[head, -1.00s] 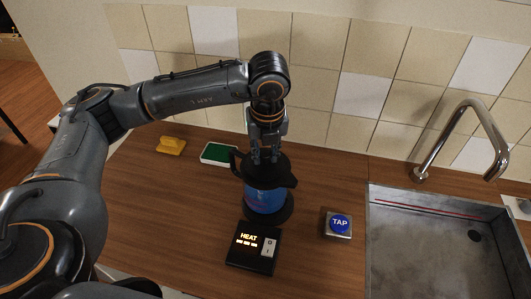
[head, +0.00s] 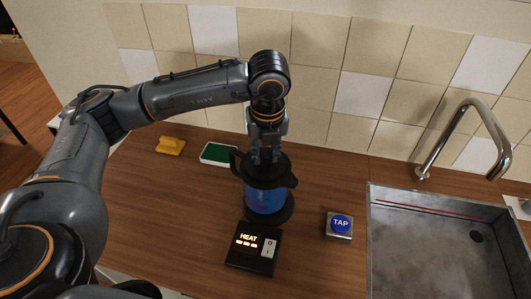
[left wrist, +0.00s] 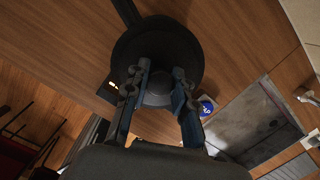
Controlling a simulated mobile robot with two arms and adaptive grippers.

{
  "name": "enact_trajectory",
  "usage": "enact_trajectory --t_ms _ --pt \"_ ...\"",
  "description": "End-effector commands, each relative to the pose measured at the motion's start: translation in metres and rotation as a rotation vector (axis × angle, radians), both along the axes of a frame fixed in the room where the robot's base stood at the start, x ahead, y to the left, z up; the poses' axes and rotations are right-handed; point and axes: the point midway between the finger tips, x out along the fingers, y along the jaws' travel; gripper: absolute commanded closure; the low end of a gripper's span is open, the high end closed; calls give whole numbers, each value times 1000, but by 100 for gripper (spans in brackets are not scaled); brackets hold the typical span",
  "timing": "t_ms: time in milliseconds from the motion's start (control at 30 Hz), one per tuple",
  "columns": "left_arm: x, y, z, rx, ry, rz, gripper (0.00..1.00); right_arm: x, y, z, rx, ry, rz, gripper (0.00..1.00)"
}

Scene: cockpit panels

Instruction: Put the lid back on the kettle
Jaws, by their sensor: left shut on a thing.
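The kettle (head: 264,200) has a blue see-through body and a black top, and stands upright on its round black base (head: 283,217) on the wooden counter. My left gripper (head: 265,157) points down at the top of the kettle. It is shut on the lid's knob, which shows between the fingers in the left wrist view (left wrist: 159,93). The dark round lid (left wrist: 182,50) lies over the kettle's top. I cannot tell whether it is fully seated. My right gripper is not in view.
A HEAT control box (head: 252,250) sits in front of the kettle. A TAP button (head: 339,225) is to its right, beside the metal sink (head: 425,267) and curved faucet (head: 462,108). A green-and-white sponge (head: 218,154) and a yellow object (head: 170,146) lie behind left.

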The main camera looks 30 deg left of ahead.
Motion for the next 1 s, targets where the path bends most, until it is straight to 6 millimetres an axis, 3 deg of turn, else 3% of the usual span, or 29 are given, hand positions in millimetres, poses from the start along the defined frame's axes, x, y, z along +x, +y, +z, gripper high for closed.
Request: enact_trajectory --t_ms 1000 --pt "0 0 0 1 -1 0 100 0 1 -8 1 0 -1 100"
